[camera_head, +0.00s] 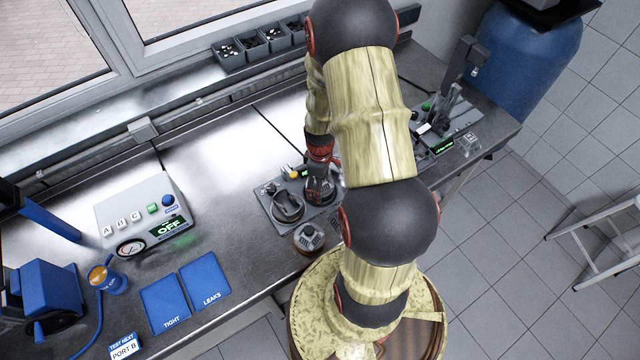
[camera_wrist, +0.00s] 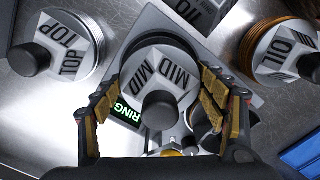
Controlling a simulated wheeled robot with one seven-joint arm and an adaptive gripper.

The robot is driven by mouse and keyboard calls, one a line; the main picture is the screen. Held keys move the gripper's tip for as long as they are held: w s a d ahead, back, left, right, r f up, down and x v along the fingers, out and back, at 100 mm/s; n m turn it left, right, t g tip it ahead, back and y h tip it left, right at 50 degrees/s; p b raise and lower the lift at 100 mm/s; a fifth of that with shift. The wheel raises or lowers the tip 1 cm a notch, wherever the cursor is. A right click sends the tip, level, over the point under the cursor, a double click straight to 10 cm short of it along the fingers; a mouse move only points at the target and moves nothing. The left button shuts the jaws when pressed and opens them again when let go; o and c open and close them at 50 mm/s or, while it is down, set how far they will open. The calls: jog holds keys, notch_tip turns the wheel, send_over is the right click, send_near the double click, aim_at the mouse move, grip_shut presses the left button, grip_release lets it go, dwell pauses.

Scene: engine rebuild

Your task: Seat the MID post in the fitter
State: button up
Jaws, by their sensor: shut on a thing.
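The MID post (camera_wrist: 160,75), a grey disc lettered MID with a dark knob, sits between the fingers of my gripper (camera_wrist: 163,105) in the wrist view. My gripper is shut on it. A dark round rim shows just behind the post; I cannot tell whether the post is inside it or above it. In the head view my gripper (camera_head: 320,190) is low over the dark fitter plate (camera_head: 268,207) on the bench, and its fingers largely hide the post. A green display reading RING (camera_wrist: 126,113) shows beside the post.
The TOP post (camera_wrist: 70,45) stands left and the OIL post (camera_wrist: 275,50) right in the wrist view. A grey-topped post (camera_head: 309,237) stands near the bench's front edge. Blue mats (camera_head: 205,280) and a gauge box (camera_head: 145,215) lie left. Bench between box and fitter is clear.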

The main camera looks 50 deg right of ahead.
jog(key=shift+f, duration=0.3)
dwell(0.6)
jog(key=o, duration=1.6)
jog(key=shift+c, duration=0.2)
jog(key=shift+o, duration=0.8)
jog(key=shift+r, duration=0.1)
jog(key=shift+r+p, duration=1.9)
jog(key=shift+r, duration=1.1)
